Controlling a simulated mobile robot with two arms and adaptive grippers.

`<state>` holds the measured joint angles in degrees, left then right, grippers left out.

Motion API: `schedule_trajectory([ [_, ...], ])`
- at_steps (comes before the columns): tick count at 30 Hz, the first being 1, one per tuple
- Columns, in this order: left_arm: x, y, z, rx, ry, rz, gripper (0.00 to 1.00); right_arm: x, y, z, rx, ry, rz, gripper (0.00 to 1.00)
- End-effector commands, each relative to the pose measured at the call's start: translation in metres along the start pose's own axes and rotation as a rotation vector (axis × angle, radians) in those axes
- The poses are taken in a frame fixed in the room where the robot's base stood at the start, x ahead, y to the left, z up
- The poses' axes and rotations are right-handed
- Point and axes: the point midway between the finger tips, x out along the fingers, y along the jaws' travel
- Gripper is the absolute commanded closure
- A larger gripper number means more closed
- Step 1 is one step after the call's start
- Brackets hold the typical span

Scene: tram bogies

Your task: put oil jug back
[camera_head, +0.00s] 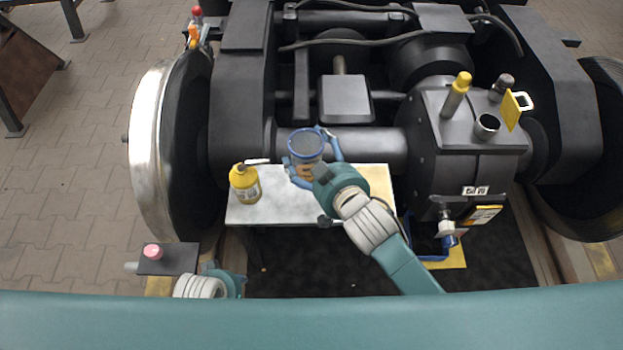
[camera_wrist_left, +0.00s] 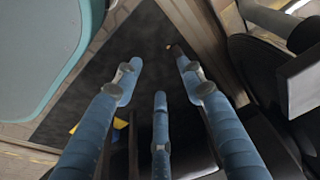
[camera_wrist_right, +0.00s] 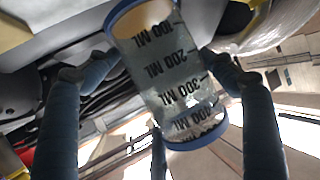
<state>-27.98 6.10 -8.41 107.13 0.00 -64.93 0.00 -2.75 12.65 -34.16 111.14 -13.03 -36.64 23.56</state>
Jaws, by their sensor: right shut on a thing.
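The oil jug (camera_head: 306,145) is a clear measuring cup with blue rims and black ML marks. It also shows close up in the right wrist view (camera_wrist_right: 170,75). My right gripper (camera_head: 313,160) is shut around the jug's side and holds it over the back part of the small light table (camera_head: 275,208). In the head view the jug's round top faces up toward the camera. Whether its base touches the table cannot be told. In the left wrist view my left gripper (camera_wrist_left: 155,70) has its fingers apart with nothing between them.
A yellow bottle with a spout (camera_head: 245,183) stands at the table's left end. A dark axle and gearbox (camera_head: 467,150) with an open filler neck (camera_head: 487,125) lie behind and right. A shiny wheel (camera_head: 150,150) stands left. A pink-knobbed block (camera_head: 153,252) sits at front left.

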Motion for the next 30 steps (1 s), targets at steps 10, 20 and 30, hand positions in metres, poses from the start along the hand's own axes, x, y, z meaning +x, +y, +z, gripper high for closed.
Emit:
schedule_trajectory([
  [10, -0.058, -0.004, -0.021, -0.005, 0.033, -0.006, 0.60, 0.020, 0.000, 0.049, 0.000, 0.002, -0.001, 0.49],
  [20, -0.099, -0.005, -0.026, -0.008, 0.056, -0.010, 0.60, 0.033, 0.000, 0.079, 0.001, 0.001, -0.001, 0.49],
  [30, -0.109, -0.006, -0.026, -0.009, 0.057, -0.011, 0.60, 0.034, 0.000, 0.084, 0.001, -0.001, -0.001, 0.15],
])
